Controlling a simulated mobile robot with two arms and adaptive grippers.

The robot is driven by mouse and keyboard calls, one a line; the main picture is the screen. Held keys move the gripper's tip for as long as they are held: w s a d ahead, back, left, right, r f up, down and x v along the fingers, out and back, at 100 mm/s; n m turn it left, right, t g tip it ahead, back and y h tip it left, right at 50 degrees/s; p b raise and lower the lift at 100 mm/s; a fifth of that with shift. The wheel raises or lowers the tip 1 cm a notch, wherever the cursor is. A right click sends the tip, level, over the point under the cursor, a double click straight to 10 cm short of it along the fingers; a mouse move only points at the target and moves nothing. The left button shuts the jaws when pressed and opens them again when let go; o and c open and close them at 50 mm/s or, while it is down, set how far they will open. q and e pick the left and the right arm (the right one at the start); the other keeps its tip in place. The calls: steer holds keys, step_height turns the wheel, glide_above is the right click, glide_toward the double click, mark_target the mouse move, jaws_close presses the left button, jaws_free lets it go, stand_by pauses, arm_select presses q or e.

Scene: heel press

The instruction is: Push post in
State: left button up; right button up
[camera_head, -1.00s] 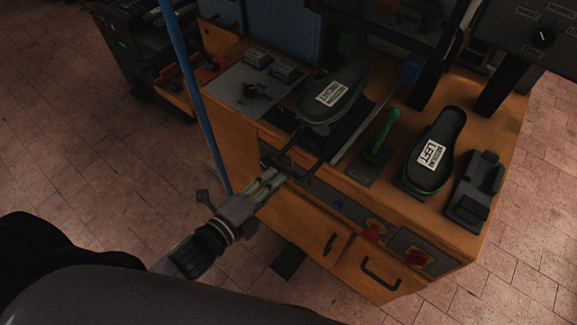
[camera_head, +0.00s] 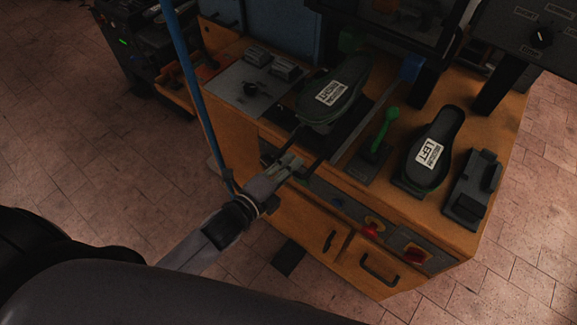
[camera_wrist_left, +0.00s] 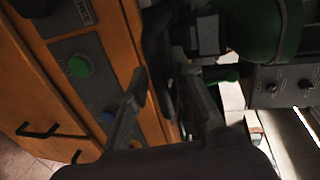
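The right-hand post, a dark shoe-shaped form with a white label reading RIGHT (camera_head: 333,95), rests on its slide at the back of the orange bench. Dark bars run from the slide toward the bench's front edge. My left gripper (camera_head: 291,163) is at the front end of these bars. In the left wrist view its two fingers (camera_wrist_left: 163,85) stand apart, with a dark bar (camera_wrist_left: 156,50) just ahead of or between them; I cannot tell if they touch it. The other post, labelled LEFT (camera_head: 441,130), stands farther right. My right gripper is not in view.
A green lever (camera_head: 385,125) stands between the posts. Red buttons (camera_head: 371,231) and drawers are on the bench (camera_head: 455,225) front. A blue pole (camera_head: 186,85) rises at left. A grey holder (camera_head: 473,195) stands at the right edge. Tiled floor in front is clear.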

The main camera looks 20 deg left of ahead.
mark_target(326, 126)
arm_select(q)
jaws_close()
stand_by(0.5)
steer(key=r+x, duration=0.1)
steer(key=x, duration=0.4)
steer(key=r+x, duration=0.1)
steer(key=x, duration=0.4)
steer(key=r+x, duration=0.1)
steer(key=x, duration=0.5)
steer(key=shift+w+r+b, duration=0.15)
steer(key=shift+w+b, duration=0.15)
steer(key=shift+b, duration=0.1)
steer(key=shift+r, duration=0.15)
